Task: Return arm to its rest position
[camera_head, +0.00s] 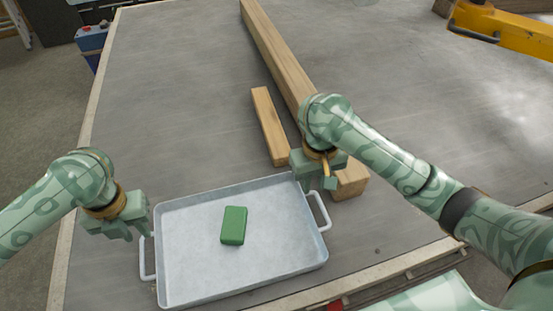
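My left gripper (138,234) is at the left, just outside the left handle of a metal tray (185,285). Its fingers point down and overlap in the view, so I cannot tell how far apart they are. My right gripper (317,184) is near the tray's far right corner, in front of the near end of a long wooden beam (278,52). Its fingers point down with a gap between them, and I see nothing held there. A green block (234,225) lies in the tray, apart from both grippers.
A shorter wooden piece (269,125) lies left of the beam. The grey deck (170,110) is wide and mostly clear at the left. A yellow arm-like object (505,30) is at the upper right. A blue container (92,42) stands beyond the left edge.

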